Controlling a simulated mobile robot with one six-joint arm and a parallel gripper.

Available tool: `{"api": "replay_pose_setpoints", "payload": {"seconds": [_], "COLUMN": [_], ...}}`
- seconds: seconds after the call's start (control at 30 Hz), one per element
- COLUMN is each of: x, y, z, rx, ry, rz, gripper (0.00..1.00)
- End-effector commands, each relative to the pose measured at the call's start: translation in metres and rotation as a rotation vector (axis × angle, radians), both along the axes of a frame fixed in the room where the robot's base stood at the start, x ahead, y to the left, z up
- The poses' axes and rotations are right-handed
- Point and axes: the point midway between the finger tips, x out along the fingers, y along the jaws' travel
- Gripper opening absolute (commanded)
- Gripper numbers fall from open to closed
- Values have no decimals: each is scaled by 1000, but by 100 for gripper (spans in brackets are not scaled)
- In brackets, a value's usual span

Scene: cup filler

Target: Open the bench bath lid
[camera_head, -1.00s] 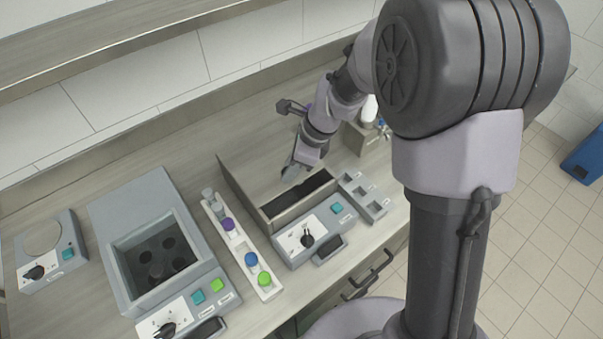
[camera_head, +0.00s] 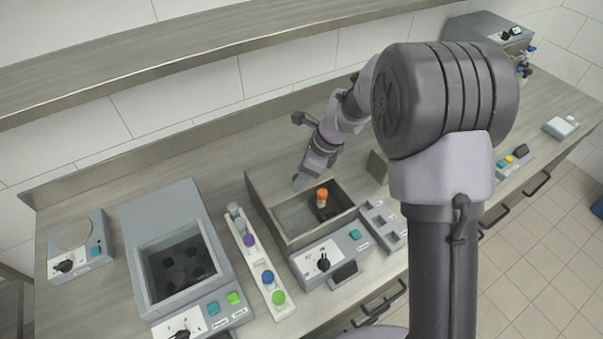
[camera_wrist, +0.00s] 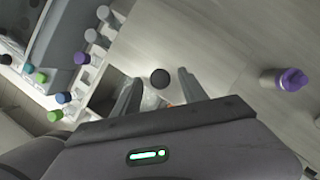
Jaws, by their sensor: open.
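The grey box unit that looks like the bench bath (camera_head: 317,250) stands mid-bench, with a dial and teal button on its front. Its well shows in part, with an orange-capped vial (camera_head: 322,196) inside. A flat grey panel (camera_head: 268,178), possibly its lid, lies at the well's back left; I cannot tell how far it is raised. My gripper (camera_head: 300,182) is at that back-left side, partly hidden by its own wrist. In the wrist view my gripper (camera_wrist: 158,88) is open and empty, and a round black knob (camera_wrist: 160,78) shows between and just beyond the fingertips.
A white rack (camera_head: 262,262) with coloured caps stands left of the bath. A larger grey unit (camera_head: 135,230) with a holed well is farther left. A grey tray (camera_head: 383,222) is at the right.

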Motion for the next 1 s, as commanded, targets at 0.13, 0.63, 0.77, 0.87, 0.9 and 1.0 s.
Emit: {"api": "replay_pose_setpoints", "payload": {"seconds": [0.13, 0.63, 0.77, 0.87, 0.9, 1.0], "x": [0, -11, -12, -13, -13, -13], "y": [-2, -57, -64, -65, -66, -66], "z": [7, 143, 158, 161, 162, 161], "rx": [0, 0, 0, 0, 0, 0], "ry": [-1, -2, -1, 0, 0, 0], "rz": [0, -1, 0, 0, 0, 0], "gripper": [50, 50, 50, 50, 50, 50]}}
